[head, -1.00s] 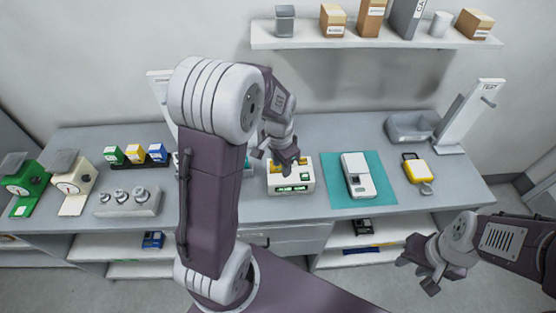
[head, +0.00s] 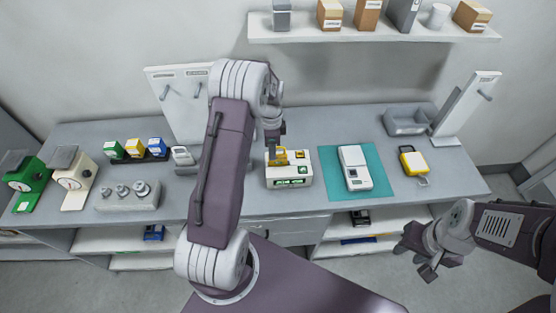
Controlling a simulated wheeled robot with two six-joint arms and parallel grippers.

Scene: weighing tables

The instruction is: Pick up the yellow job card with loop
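My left gripper (head: 275,144) points down over the white box with green labels (head: 290,183) on the table. A yellow piece (head: 281,156) shows at the top of this box, right at the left fingertips. I cannot tell whether the fingers grip it, and no loop can be made out on it. Another yellow item (head: 413,163) with a dark top edge and a pale, loop-like part at its lower end lies right of the teal mat, away from both grippers. My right gripper (head: 419,264) is open and empty in front of the table at the lower right.
A teal mat (head: 383,186) carries a white device (head: 355,168). A grey bin (head: 407,121) and a white stand with a peg (head: 465,108) are behind right. A pegged board (head: 180,100), a rack of coloured blocks (head: 136,150), weights (head: 128,198) and scales (head: 75,184) are left.

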